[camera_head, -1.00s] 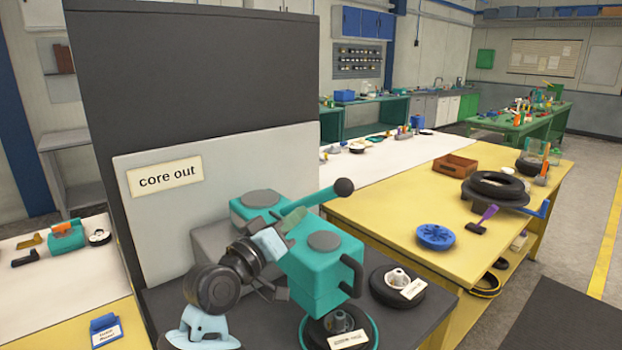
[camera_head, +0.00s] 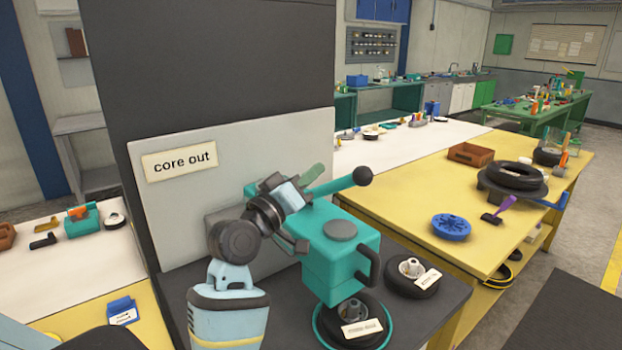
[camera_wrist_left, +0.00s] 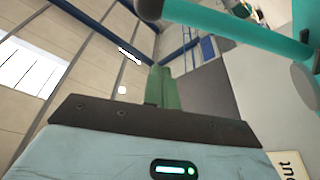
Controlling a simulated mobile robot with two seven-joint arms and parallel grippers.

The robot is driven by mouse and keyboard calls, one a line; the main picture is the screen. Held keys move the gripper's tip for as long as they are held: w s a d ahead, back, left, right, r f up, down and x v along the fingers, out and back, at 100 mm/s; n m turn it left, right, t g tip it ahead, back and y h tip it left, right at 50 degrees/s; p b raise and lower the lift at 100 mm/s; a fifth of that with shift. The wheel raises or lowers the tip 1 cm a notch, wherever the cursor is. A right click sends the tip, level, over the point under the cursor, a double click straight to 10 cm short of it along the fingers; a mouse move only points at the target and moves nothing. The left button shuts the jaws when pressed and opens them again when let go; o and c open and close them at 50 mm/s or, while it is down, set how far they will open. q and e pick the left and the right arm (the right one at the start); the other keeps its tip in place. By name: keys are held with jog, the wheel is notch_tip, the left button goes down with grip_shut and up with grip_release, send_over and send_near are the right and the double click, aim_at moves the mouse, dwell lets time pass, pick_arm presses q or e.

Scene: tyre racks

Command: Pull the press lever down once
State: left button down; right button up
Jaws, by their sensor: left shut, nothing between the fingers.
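The teal press (camera_head: 340,265) stands on a dark bench top in front of the "core out" board. Its lever (camera_head: 335,184) is a teal bar rising slightly to the right, with a black ball knob (camera_head: 362,176) at its end. My left gripper (camera_head: 313,173) is shut and empty, with green fingertips just above the lever bar's inner part in the head view. In the left wrist view the shut fingers (camera_wrist_left: 160,86) point up, left of and below the lever bar (camera_wrist_left: 235,32); contact cannot be told. My gripper hides the lever's root. My right gripper is out of view.
A labelled black ring part (camera_head: 350,325) sits under the press, and another (camera_head: 412,278) stands to its right. The dark board (camera_head: 220,60) rises behind the press. A yellow table (camera_head: 400,215) with a blue disc (camera_head: 451,227) lies to the right.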

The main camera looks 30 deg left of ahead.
pick_arm(q)
notch_tip(320, 180, up, 2)
send_over(328, 188)
jog(key=s+d, duration=0.1)
jog(key=d, duration=0.1)
jog(key=shift+s+d+f+p, duration=0.2)
jog(key=shift+d+f, duration=0.25)
jog(key=shift+f, duration=0.4)
jog(key=shift+s+d+f+p, duration=0.15)
jog(key=shift+d+f, duration=0.3)
jog(key=shift+f, duration=0.35)
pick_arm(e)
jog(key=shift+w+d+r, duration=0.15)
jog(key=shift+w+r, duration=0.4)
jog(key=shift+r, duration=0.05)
pick_arm(q)
jog(key=shift+w, duration=0.1)
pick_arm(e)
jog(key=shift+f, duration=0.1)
